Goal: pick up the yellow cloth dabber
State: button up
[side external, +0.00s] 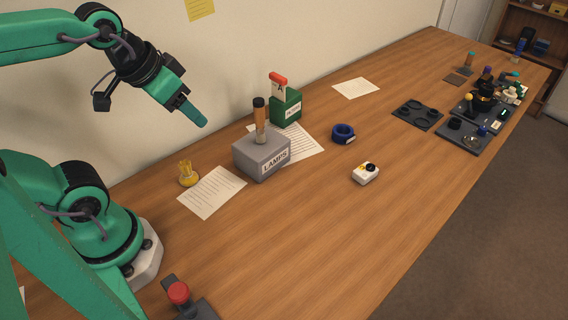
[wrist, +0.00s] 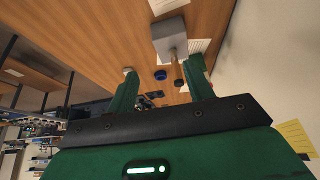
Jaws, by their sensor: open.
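A small yellow object (side external: 187,174) with a flared foot stands on the table at the left, beside a printed sheet, in the side view. It is the only clearly yellow thing of dabber size, but I cannot tell its material. I do not make it out in the wrist view. My gripper (side external: 203,122) is raised in the air near the wall, above and to the right of the yellow object, well apart from it. The wrist view shows my gripper (wrist: 162,68) with its two green fingers spread and nothing between them.
A grey LAMPS box (side external: 262,155) with an upright brown tube stands right of the yellow object. Behind it is a green box (side external: 285,106). A blue ring (side external: 343,133) and white switch box (side external: 365,173) lie further right. The front middle of the table (side external: 290,240) is clear.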

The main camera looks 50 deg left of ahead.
jog(key=m+g, duration=0.5)
send_over(185, 164)
jog(key=f, duration=1.4)
jog(key=shift+w+d+f, duration=0.2)
jog(key=shift+f, duration=0.05)
jog(key=shift+s+a+f+g, duration=0.15)
jog(key=shift+a+f+g, duration=0.15)
jog(key=shift+f, duration=0.2)
jog(key=shift+f, duration=0.1)
jog(key=shift+f, duration=1.2)
